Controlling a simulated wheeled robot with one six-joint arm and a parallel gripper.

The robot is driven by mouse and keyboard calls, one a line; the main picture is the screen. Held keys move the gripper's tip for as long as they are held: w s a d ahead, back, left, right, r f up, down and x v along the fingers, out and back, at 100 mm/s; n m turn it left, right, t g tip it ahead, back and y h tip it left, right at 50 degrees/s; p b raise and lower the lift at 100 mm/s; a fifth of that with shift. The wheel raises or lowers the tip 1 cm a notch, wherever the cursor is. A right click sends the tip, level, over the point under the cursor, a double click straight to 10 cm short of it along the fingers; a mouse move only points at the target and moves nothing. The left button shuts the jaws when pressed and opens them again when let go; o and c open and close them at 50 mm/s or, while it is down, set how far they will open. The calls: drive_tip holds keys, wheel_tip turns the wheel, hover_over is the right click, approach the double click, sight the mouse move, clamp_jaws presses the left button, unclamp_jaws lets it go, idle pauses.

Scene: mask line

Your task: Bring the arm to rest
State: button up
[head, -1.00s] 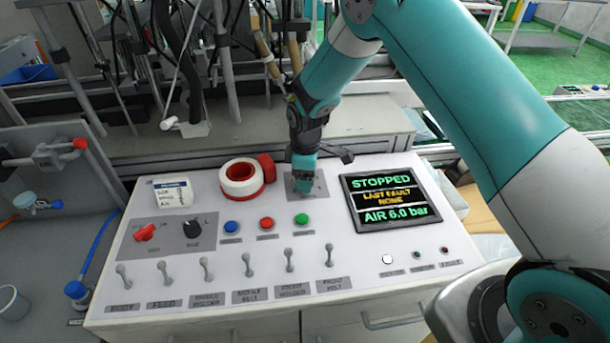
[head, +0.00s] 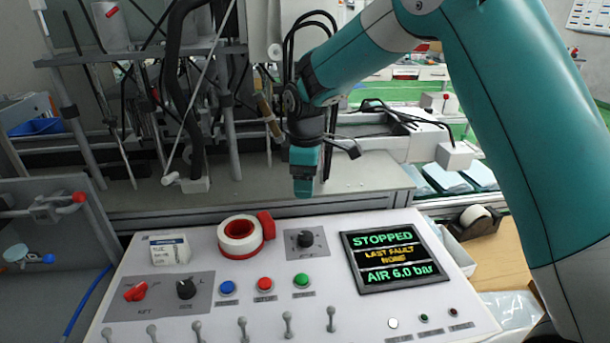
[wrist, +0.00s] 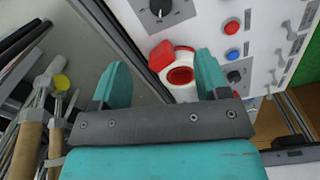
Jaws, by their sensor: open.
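My gripper (head: 304,190) hangs pointing down above the back edge of the white control panel (head: 375,223), apart from it. In the wrist view its two teal fingers (wrist: 160,90) stand apart with nothing between them. Below and in front of it on the panel is a black rotary knob (head: 305,239) on a grey plate, which also shows in the wrist view (wrist: 160,7). My teal and white arm reaches in from the upper right. The display (head: 394,259) reads STOPPED, LAST FAULT NONE, AIR 6.0 bar.
A red and white roll-shaped part (head: 240,236) and a small white labelled box (head: 170,250) are on the panel. Blue, red and green buttons and several toggle switches line its front. Posts, hoses and cables (head: 190,90) crowd the back left. A tape dispenser (head: 478,220) stands at right.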

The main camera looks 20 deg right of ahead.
drive_tip(key=shift+r, duration=0.75)
drive_tip(key=shift+s, duration=0.1)
drive_tip(key=s+a+r+m+y, duration=0.1)
drive_tip(key=s+r+m, duration=0.1)
drive_tip(key=s, duration=0.8)
drive_tip(key=s+a+r+m+y, duration=0.1)
drive_tip(key=s+r, duration=0.3)
drive_tip(key=s, duration=0.6)
drive_tip(key=s+a+r+m+y, duration=0.2)
drive_tip(key=s+r, duration=0.1)
drive_tip(key=s, duration=0.8)
drive_tip(key=shift+a+m, duration=0.4)
